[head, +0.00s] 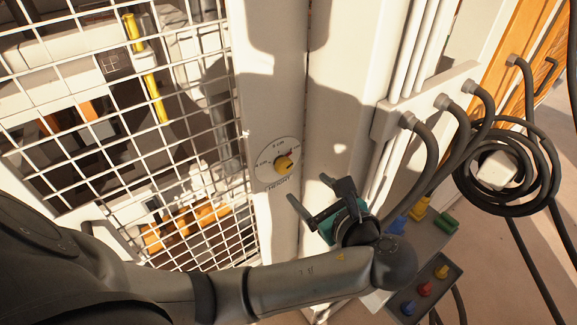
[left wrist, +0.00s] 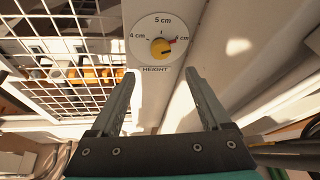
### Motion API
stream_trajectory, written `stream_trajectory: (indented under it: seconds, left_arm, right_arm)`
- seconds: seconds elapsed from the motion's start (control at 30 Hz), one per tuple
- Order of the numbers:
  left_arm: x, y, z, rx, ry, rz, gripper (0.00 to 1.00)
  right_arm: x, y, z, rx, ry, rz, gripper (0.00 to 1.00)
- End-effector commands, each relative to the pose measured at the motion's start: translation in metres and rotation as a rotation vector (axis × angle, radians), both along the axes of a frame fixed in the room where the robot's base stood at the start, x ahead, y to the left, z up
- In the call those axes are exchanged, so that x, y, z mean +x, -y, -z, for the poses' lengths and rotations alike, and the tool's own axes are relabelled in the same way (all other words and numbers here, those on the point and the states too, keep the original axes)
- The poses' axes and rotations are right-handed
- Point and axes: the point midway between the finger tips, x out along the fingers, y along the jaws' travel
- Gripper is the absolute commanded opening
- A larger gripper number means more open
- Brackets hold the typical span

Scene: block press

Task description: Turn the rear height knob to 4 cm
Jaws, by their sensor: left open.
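The height knob (head: 283,163) is yellow and sits on a round white dial (head: 263,168) on the pale upright post, with the word HEIGHT below. In the left wrist view the knob (left wrist: 161,47) shows in front of the fingers, and the dial (left wrist: 145,28) reads 4 cm at left, 5 cm at top and 6 cm at right. My right gripper is out of view.
A white wire mesh guard (head: 205,130) stands left of the post. Thick dark hoses (head: 432,140) run from a white block at right into a coil (head: 510,200). A grey button box (head: 424,288) lies low at right.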

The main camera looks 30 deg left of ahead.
Motion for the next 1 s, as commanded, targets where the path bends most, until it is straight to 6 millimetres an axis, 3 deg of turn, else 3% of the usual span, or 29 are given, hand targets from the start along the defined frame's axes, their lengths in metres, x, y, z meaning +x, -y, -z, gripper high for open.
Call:
stream_trajectory:
  seconds: [0.33,0.53,0.8,1.0]
  left_arm:
    - [0.028,-0.044,0.019,0.006,0.003,-0.002,0.81]
    - [0.038,-0.052,0.024,0.003,0.005,0.007,0.81]
    - [0.054,-0.085,0.040,0.003,0.000,-0.004,0.81]
    - [0.063,-0.097,0.046,-0.001,0.000,-0.001,0.81]
  right_arm:
    - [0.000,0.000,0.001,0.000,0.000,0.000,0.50]
    - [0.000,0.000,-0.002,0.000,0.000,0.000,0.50]
    - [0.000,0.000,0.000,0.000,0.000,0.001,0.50]
    - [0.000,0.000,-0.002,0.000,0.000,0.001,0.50]
